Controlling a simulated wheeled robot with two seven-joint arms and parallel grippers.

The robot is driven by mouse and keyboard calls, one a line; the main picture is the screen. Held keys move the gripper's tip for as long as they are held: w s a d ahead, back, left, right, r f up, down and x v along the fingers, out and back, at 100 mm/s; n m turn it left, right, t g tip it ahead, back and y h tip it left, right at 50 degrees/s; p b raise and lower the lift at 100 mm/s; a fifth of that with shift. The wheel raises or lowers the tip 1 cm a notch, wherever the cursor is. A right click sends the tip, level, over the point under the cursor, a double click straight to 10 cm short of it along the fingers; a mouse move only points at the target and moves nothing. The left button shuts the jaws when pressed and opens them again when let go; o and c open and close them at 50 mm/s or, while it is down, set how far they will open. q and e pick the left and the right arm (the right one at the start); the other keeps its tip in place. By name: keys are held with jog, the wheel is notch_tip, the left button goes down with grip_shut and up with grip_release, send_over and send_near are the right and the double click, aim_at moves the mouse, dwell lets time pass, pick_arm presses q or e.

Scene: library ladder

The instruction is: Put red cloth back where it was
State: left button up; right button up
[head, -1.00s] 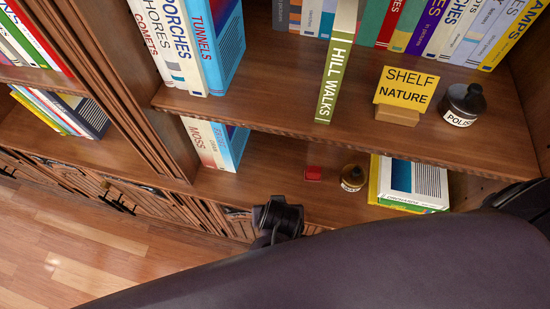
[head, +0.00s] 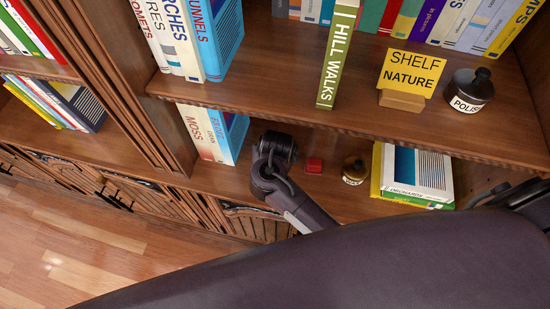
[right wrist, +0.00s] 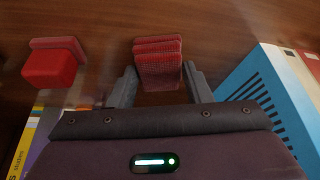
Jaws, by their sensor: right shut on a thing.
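The red cloth (right wrist: 158,68) is a folded, ribbed stack between the two fingers of my right gripper (right wrist: 160,76) in the right wrist view. My right gripper is shut on it. In the head view my right gripper (head: 275,150) is over the lower shelf (head: 240,180), between the upright books on the left and a small red block-like thing (head: 314,166). The cloth is hidden there behind the gripper. Whether the cloth touches the shelf board, I cannot tell. My left gripper is not in view.
The red block-like thing also shows in the right wrist view (right wrist: 50,68). A small dark jar (head: 354,172) and lying books (head: 415,170) are to its right. Upright books (head: 215,133) stand close on the gripper's left. The upper shelf edge (head: 300,117) is just above the gripper.

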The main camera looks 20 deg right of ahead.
jog(key=shift+f, duration=0.1)
jog(key=o, duration=0.9)
jog(key=shift+r, duration=0.3)
jog(key=p+v, duration=0.3)
jog(key=v, duration=0.2)
jog(key=shift+w, duration=0.15)
jog(key=s+a, duration=0.1)
jog(key=s, duration=0.3)
jog(key=s+a, duration=0.1)
jog(key=s, duration=0.3)
jog(key=s+a+p, duration=0.1)
jog(key=s, duration=0.3)
jog(key=shift+a+f, duration=0.1)
jog(key=shift+f, duration=0.15)
